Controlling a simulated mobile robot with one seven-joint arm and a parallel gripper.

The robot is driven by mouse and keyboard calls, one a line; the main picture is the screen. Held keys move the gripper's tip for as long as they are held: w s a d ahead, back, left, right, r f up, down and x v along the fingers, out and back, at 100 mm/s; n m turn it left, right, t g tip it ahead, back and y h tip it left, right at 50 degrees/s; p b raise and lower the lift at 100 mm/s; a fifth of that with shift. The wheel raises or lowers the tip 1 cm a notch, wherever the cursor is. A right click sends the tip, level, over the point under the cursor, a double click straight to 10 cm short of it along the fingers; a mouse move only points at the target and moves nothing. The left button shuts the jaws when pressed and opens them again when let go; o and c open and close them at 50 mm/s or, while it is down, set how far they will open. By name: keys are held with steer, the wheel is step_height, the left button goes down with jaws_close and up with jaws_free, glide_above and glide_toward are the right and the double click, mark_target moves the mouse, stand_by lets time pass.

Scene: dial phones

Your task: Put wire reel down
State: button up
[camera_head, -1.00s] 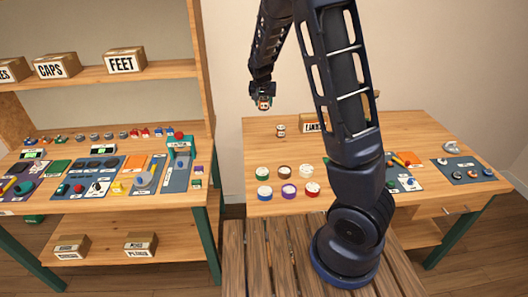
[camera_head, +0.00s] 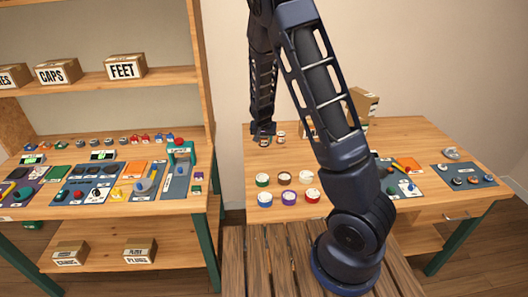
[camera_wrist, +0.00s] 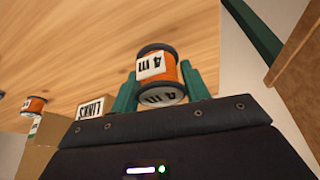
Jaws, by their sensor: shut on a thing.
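My gripper (camera_wrist: 160,88) is shut on an orange wire reel (camera_wrist: 158,64) with white "4 m" labels, its two green fingers on either side of it. In the head view my gripper (camera_head: 263,134) is low over the back left of the right-hand table (camera_head: 330,200), with the held reel (camera_head: 264,143) just under it. I cannot tell whether the reel touches the wood. A second, similar reel (camera_head: 281,140) stands close to its right; it also shows at the left of the wrist view (camera_wrist: 33,105).
A box labelled LINKS (camera_wrist: 93,107) stands near the reels. Several round coloured-rim pots (camera_head: 284,178) are in front of them. Mats with parts (camera_head: 463,175) lie at the table's right. A shelf unit (camera_head: 205,120) stands left, across a gap. Bare wood lies around the reels.

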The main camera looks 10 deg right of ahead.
mark_target(263, 143)
steer(key=shift+f, duration=3.4)
steer(key=shift+f, duration=0.1)
steer(key=o, duration=1)
steer(key=shift+o, duration=0.2)
steer(key=v, duration=1.1)
steer(key=shift+w+a, duration=0.1)
steer(key=shift+v, duration=0.8)
steer(key=s+d+r+g+y, duration=0.1)
steer(key=s+d+r, duration=0.25)
steer(key=r, duration=0.25)
steer(key=s+d+r+y, duration=0.1)
steer(key=s+d+r, duration=0.2)
steer(key=d+r, duration=0.2)
steer(key=s+d+r, duration=0.3)
steer(key=s+r, duration=0.2)
steer(key=s, duration=0.3)
steer(key=s+d+r+n, duration=0.1)
steer(key=s+d+r, duration=0.3)
steer(key=s, duration=0.4)
steer(key=s+d+r+n+t+h, duration=0.1)
steer(key=s+d+r, duration=0.2)
steer(key=s+r, duration=0.4)
steer(key=shift+s+d, duration=0.3)
steer(key=shift+s, duration=0.2)
